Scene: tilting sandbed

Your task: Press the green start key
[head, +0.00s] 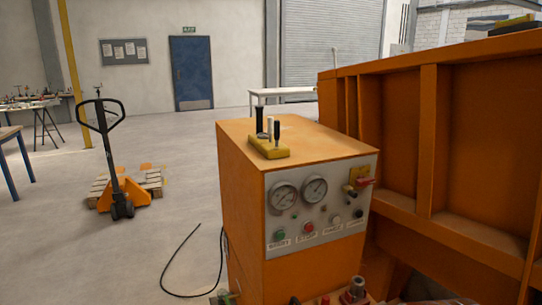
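A green round key (279,234) sits at the lower left of the grey control panel (318,240) on the front of an orange cabinet (235,175). A label is below it, too small to read surely. To its right in the same row are a red key (309,227), a whitish key (334,221) and a dark key (358,214). Nothing covers the green key. My gripper is not seen in the head view, so its distance from the key cannot be told.
Two gauges (283,196) and a red-handled switch (363,182) are on the panel. A yellow lever block (268,147) stands on top. A large orange steel bed (395,120) is close on the right. A black cable (190,240) lies on the floor; a pallet truck (122,192) stands left.

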